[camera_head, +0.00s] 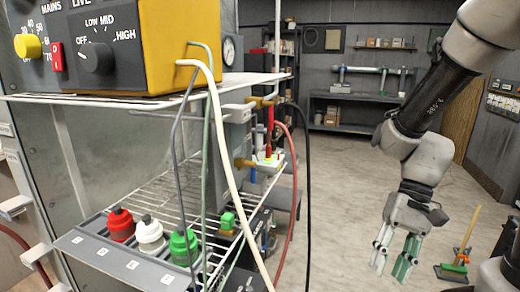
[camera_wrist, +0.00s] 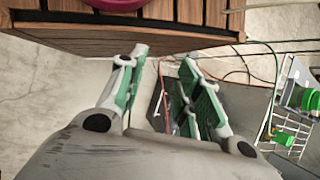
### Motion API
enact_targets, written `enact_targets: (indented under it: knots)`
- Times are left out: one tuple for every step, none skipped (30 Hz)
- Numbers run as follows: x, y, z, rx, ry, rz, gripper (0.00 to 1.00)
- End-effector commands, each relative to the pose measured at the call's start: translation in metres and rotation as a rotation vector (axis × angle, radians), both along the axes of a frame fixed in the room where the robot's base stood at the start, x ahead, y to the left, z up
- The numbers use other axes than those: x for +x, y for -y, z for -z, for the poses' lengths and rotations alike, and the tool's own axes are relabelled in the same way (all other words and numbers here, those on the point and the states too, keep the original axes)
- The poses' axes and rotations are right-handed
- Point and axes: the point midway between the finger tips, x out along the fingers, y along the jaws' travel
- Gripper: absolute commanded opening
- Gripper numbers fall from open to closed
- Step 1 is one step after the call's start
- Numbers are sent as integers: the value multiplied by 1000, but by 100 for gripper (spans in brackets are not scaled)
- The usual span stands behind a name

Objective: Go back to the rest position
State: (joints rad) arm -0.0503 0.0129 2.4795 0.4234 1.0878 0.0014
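My gripper (camera_head: 393,262) hangs at the right of the head view, fingers pointing down over open floor. Its two green-padded fingers stand apart with nothing seen between them. In the wrist view my gripper (camera_wrist: 165,85) also shows its fingers spread and empty. It is clear of the wire shelf and the control box in the head view.
A broom and dustpan (camera_head: 455,270) stand at right. A slatted wooden surface (camera_wrist: 190,32) shows in the wrist view.

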Motion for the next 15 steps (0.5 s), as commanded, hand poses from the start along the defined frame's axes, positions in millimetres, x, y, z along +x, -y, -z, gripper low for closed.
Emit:
enact_targets:
  knots:
    - [6,19,-12,-53,108,-49,34]
    - [10,30,-20,-86,166,-76,34]
    - [15,44,-30,-129,242,-111,34]
    - [18,54,-38,-161,296,-135,34]
    - [21,63,-47,-192,352,-154,34]
    - [23,74,-60,-230,419,-178,34]
    - [23,81,-69,-257,466,-192,34]
    - [23,87,-79,-281,512,-203,34]
    - [22,93,-91,-307,564,-212,34]
    - [20,96,-99,-322,599,-214,34]
    - [18,99,-106,-334,632,-213,34]
    - [15,100,-114,-341,672,-206,34]
    - [13,100,-120,-344,699,-199,34]
    - [11,100,-125,-347,724,-192,34]
    - [9,101,-131,-350,752,-185,34]
